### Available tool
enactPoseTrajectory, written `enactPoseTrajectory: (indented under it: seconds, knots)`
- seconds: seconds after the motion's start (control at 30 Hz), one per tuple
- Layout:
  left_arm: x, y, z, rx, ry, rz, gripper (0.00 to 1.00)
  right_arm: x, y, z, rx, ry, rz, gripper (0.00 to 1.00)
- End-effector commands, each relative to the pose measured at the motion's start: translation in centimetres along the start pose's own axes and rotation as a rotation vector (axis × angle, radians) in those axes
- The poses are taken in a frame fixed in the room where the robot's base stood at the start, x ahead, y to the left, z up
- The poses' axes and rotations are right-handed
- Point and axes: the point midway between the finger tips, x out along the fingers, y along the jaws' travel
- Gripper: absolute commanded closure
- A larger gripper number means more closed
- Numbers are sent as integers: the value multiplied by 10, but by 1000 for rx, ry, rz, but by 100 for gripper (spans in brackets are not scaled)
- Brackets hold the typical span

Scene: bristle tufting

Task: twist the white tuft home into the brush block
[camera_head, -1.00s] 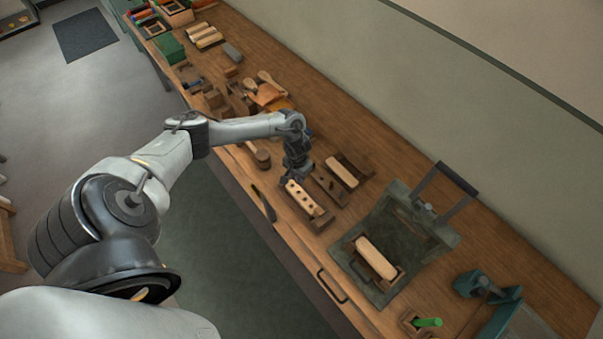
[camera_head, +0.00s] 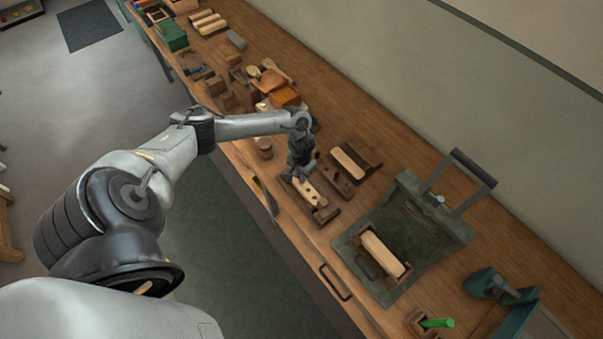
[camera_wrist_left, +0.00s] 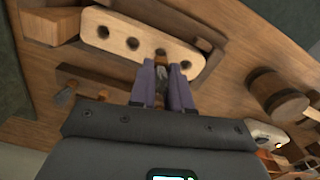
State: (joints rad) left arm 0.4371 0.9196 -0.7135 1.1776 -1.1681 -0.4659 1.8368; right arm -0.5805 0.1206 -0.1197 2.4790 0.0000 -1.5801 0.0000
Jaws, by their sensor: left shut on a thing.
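The brush block (camera_head: 308,192) is a pale, rounded wooden bar with a row of dark holes, lying on the bench. It also shows at the top of the left wrist view (camera_wrist_left: 118,36). My left gripper (camera_head: 297,176) points down at the block's far-left part; in the wrist view its fingertips (camera_wrist_left: 161,66) meet the block's near edge, close to one of the holes. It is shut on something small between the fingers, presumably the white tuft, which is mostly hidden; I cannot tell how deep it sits. My right gripper is not in view.
A second pale block (camera_head: 348,163) lies in a dark holder just behind. A wooden mallet head (camera_head: 264,148) stands left of the gripper. A pale block (camera_head: 383,252) sits on a dark mat (camera_head: 410,225) to the right. The bench's front edge is close.

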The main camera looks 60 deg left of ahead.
Motion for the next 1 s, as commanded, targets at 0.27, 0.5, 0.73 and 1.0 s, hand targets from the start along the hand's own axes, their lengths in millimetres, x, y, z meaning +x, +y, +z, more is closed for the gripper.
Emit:
enactPoseTrajectory:
  seconds: [0.27, 0.5, 0.73, 1.0]
  knots:
    - [3, 0, 0, 0, 0, 0, 100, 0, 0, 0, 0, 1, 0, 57]
    - [2, 0, 0, 0, 0, 0, 100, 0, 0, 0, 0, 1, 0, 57]
    - [2, 0, 0, 0, -1, 0, 100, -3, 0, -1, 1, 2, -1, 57]
    - [2, 1, 0, 0, 0, 0, 100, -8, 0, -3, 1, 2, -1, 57]
